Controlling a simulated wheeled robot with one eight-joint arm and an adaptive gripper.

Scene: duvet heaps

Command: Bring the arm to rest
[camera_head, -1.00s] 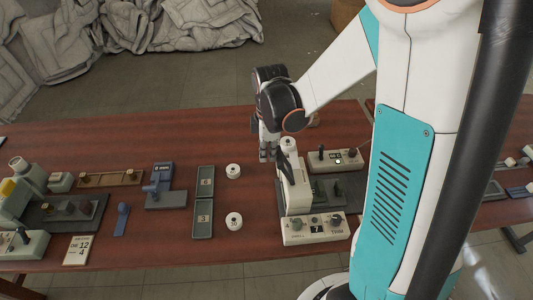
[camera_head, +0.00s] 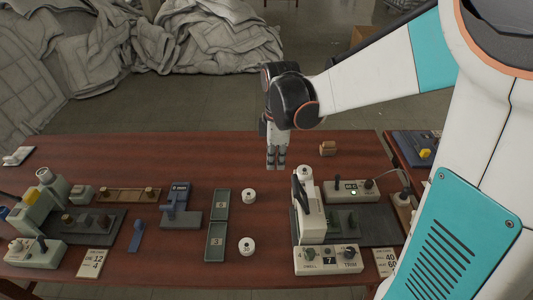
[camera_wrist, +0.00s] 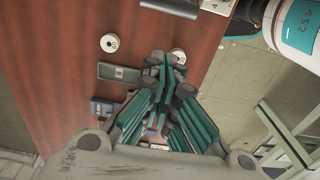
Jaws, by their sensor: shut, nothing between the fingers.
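My gripper (camera_head: 276,165) hangs over the wooden table (camera_head: 350,176), fingers pointing down, shut and empty. It is behind the white knobs and to the left of the small brown block (camera_head: 328,148). In the wrist view my gripper (camera_wrist: 165,70) shows its teal fingers meeting at the tips, with nothing between them. The arm reaches in from the right. The fingertips look to be above the tabletop; the exact height is hard to tell.
Just right of the gripper stands a white bench device (camera_head: 309,212) with a control box (camera_head: 351,190). Two white knobs (camera_head: 248,196) and green trays (camera_head: 216,240) lie nearer. More devices (camera_head: 45,205) fill the left. Grey duvet heaps (camera_head: 180,40) lie on the floor behind.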

